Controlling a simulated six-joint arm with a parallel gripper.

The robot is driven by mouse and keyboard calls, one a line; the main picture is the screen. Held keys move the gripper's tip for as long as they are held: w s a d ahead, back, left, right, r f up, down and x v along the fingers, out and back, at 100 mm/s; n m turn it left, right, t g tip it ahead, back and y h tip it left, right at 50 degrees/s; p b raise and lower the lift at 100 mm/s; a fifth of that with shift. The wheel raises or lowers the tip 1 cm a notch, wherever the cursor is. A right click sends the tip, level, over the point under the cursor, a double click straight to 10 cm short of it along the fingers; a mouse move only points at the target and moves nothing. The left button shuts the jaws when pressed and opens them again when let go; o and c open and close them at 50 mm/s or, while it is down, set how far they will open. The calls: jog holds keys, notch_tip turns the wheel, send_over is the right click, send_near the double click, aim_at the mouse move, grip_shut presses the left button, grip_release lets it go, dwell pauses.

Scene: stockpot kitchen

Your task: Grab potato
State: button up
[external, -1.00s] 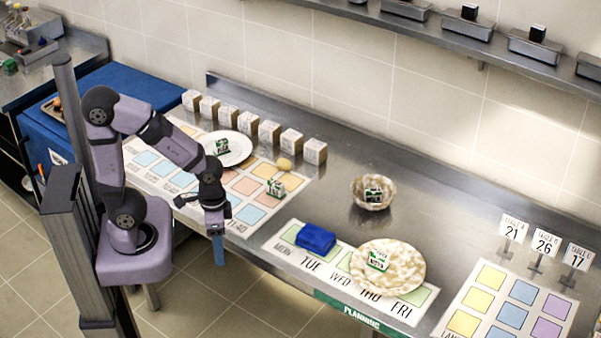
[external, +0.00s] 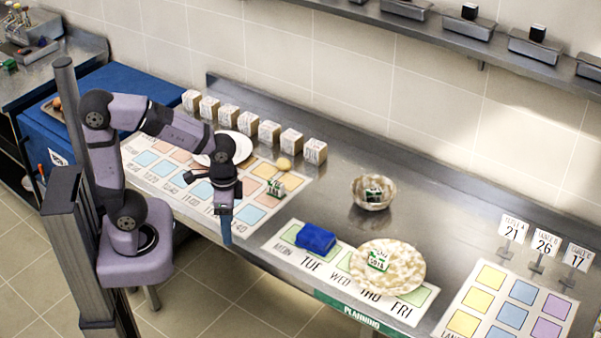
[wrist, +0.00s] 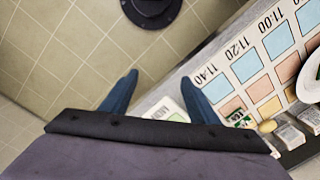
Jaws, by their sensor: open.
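The potato (external: 284,164), small and yellowish-tan, lies on the far edge of the printed time chart, just in front of the row of white boxes. It also shows at the lower right of the wrist view (wrist: 268,126). My gripper (external: 226,236) hangs pointing down at the counter's front edge, well to the left and nearer than the potato. In the wrist view its two blue fingers (wrist: 158,77) are spread apart with nothing between them.
A small green-and-white box (external: 274,188) stands on the chart between my gripper and the potato. A white plate (external: 244,151) sits behind my arm. Several white boxes (external: 269,133) line the back. A blue cloth (external: 316,238) and a speckled plate (external: 407,275) lie right.

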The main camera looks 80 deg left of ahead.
aim_at(287, 164)
jog(key=w+a+m+g+y+b, duration=0.2)
jog(key=w+a+m+y+b, duration=0.55)
jog(key=w+a, duration=1.45)
jog(key=shift+w+a+f+m+g+y+b, duration=0.5)
jog(key=shift+a+m+g+y+b, duration=1.05)
jog(key=shift+a, duration=2.7)
jog(key=shift+m+g+y, duration=0.3)
jog(key=shift+g, duration=0.05)
notch_tip(287, 164, down, 7)
jog(key=shift+r+p, duration=0.2)
jog(key=shift+p, duration=0.3)
jog(key=shift+p+x, duration=0.9)
jog(key=shift+x, duration=2.75)
jog(key=shift+w+f, duration=0.15)
jog(key=c, duration=1.1)
